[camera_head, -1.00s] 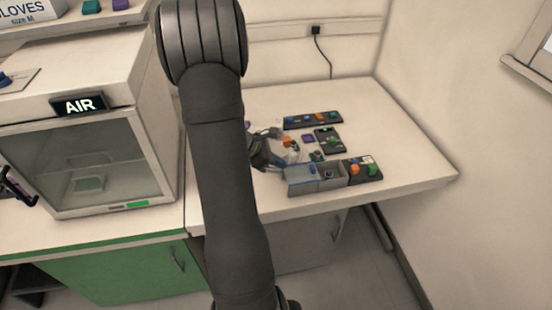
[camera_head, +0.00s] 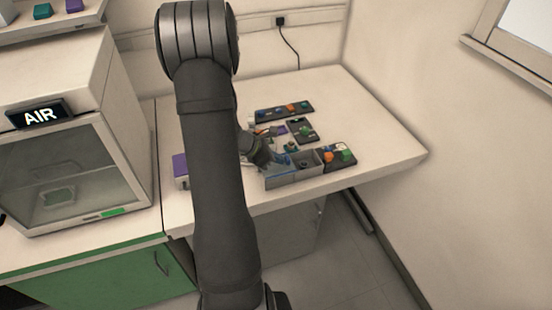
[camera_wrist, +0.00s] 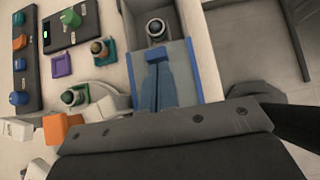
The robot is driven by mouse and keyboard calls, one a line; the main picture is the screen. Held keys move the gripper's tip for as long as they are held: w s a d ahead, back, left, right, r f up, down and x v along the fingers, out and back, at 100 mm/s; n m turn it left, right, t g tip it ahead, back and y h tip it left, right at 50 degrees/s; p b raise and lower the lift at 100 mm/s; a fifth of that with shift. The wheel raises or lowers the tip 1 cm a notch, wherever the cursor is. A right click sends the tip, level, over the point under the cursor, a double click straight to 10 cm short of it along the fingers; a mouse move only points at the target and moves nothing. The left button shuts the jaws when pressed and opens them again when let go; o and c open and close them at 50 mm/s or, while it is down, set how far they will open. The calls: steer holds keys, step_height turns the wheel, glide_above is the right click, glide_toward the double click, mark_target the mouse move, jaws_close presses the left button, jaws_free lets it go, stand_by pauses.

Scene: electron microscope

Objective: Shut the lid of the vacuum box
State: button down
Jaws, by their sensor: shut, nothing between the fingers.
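The vacuum box (camera_head: 310,174) is a small grey box near the front edge of the table. Its clear, blue-edged lid (camera_wrist: 194,70) covers one part of it in the wrist view. The other part stands open and shows a dark round item (camera_wrist: 156,28) inside. A blue block (camera_wrist: 158,54) shows at the lid's edge by the opening. My gripper (camera_wrist: 158,75) is shut, with its bluish fingers overlapping the lid area close to the block; I cannot tell if they touch. In the head view my arm hides part of the gripper.
A dark tray with coloured items (camera_head: 337,156) stands right beside the box. More dark trays (camera_head: 284,109) lie behind it, and a purple-sided box (camera_head: 181,168) is left of my arm. The glass-fronted AIR chamber (camera_head: 62,180) is far left. The table's right side is clear.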

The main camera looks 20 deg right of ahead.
mark_target(274, 167)
steer(key=d, duration=1)
steer(key=shift+d, duration=0.3)
steer(key=shift+r, duration=0.1)
steer(key=a, duration=0.5)
steer(key=shift+w+r, duration=0.1)
steer(key=shift+r, duration=0.1)
steer(key=v, duration=0.9)
steer(key=shift+a, duration=0.15)
